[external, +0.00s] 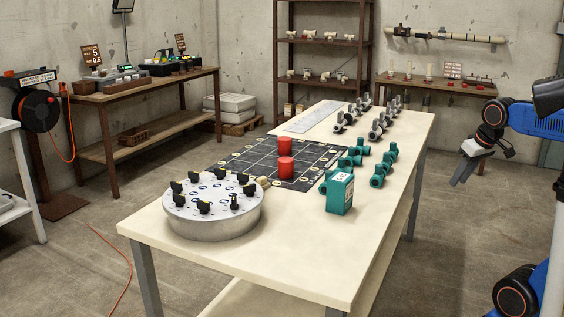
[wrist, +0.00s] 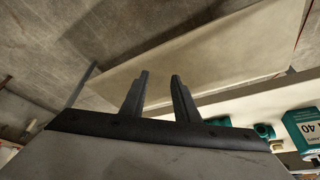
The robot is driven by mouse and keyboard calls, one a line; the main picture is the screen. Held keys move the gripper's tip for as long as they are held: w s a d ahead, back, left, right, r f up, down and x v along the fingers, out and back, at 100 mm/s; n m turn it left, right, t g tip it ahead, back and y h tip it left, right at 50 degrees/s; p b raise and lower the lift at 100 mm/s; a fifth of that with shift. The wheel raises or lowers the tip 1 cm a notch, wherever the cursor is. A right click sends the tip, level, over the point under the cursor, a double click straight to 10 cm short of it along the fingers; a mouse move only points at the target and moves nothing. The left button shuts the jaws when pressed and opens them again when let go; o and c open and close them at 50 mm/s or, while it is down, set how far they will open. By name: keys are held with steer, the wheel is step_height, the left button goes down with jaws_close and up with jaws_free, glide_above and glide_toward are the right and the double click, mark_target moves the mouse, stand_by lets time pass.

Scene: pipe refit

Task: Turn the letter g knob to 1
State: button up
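A round grey metal drum (external: 214,222) stands on the near left end of the pale table in the external view. Its light top carries several black knobs (external: 204,207) in a ring, with small blue marks. The letters and numbers are too small to read, so I cannot tell which knob is g or where it points. My gripper (external: 459,180) hangs in the air off the table's right side, far from the drum. In the wrist view my gripper's two dark fingers (wrist: 160,76) are apart with nothing between them. The drum is not seen in the wrist view.
The table (external: 290,262) also holds a dark grid mat (external: 250,157) with red cylinders (external: 285,166), a teal box (external: 340,194), teal fittings (external: 377,181) and grey fittings (external: 379,126). The table's front is bare. Benches and a shelf stand along the walls.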

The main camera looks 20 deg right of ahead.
steer(key=w+a+r+n, duration=0.2)
steer(key=w+a+r, duration=0.7)
steer(key=a+r, duration=0.15)
step_height(320, 180, up, 11)
steer(key=n+g+y, duration=0.1)
steer(key=n+y, duration=0.2)
steer(key=n, duration=0.2)
glide_above(243, 174)
steer(key=s+d, duration=0.5)
steer(key=x, duration=1.7)
steer(key=shift+s+d+f, duration=0.15)
steer(key=shift+s+d, duration=0.05)
steer(key=shift+d, duration=0.15)
jaws_close()
